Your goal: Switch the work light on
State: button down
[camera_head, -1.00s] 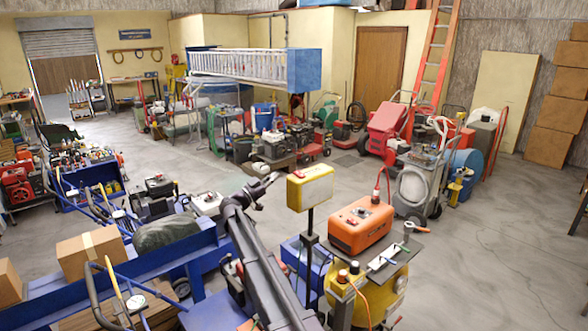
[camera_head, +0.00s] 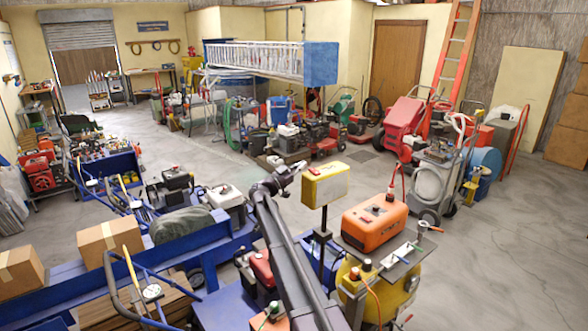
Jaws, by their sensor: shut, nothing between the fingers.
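A yellow box (camera_head: 326,190) with a pale front face stands upright on a thin black post near the middle of the view. A small red and dark part (camera_head: 315,171) shows on its top left; I cannot tell its exact form. No part is clearly recognisable as a lamp, and I see no clear glow. My gripper (camera_head: 299,168) is at the end of my dark arm, just left of the box's upper left corner. It looks shut and empty. Whether it touches the box I cannot tell.
Right of the post, an orange machine (camera_head: 375,217) sits on a grey plate above a yellow tank (camera_head: 405,282). A blue frame (camera_head: 50,296) with cardboard boxes (camera_head: 110,238) lies at the left. Open grey floor (camera_head: 500,250) is at the right.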

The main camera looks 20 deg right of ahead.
aim_at(309, 173)
jog(key=p+x, duration=0.1)
jog(key=x, duration=0.3)
jog(key=shift+w+d+r, duration=0.1)
jog(key=shift+d+r, duration=0.1)
jog(key=shift+f+b, duration=0.3)
jog(key=shift+f, duration=0.15)
jog(key=shift+w+a+f+b, duration=0.1)
jog(key=shift+w+f+b, duration=0.05)
jog(key=shift+f+b, duration=0.65)
jog(key=shift+w+a+f+b, duration=0.1)
jog(key=shift+f+b, duration=0.7)
jog(key=shift+f, duration=0.05)
jog(key=shift+d, duration=0.1)
